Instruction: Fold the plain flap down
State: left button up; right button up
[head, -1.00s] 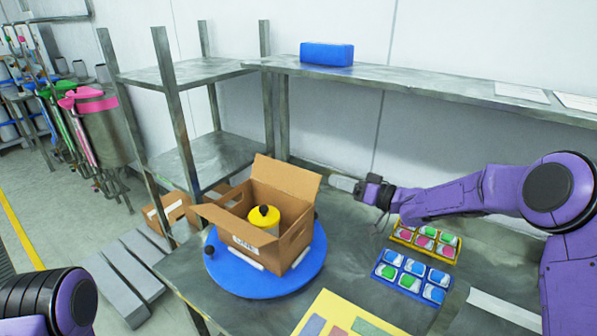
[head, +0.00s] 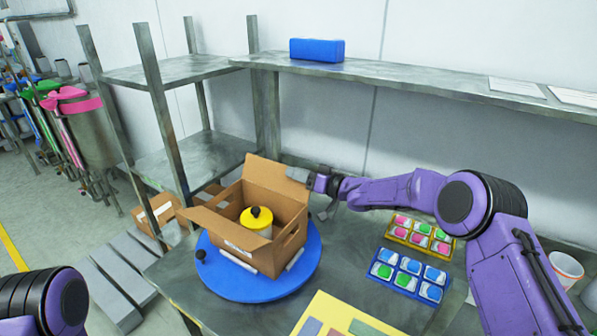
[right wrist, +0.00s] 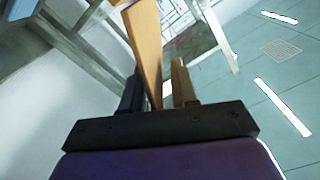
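An open cardboard box (head: 284,247) stands on a blue turntable (head: 238,290), with a yellow-topped container (head: 257,222) inside it. A plain upright flap (head: 272,176) rises from the box's far side, without visible marks. Another flap (head: 207,222) sticks out at the left. My right gripper (head: 299,175) is at the upright flap's right end. In the right wrist view, the flap (right wrist: 145,42) reaches down between the two spread fingers of this gripper (right wrist: 157,88), close to the left finger; contact is unclear. My left gripper is out of view.
A yellow tray (head: 420,234) and a blue tray (head: 410,276) of coloured pieces lie right of the turntable. A yellow card (head: 345,315) lies in front. A shelf with a blue block (head: 317,50) runs behind. A white cup (head: 565,268) stands at the far right.

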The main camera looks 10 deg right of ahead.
grip_shut()
dwell(1.4)
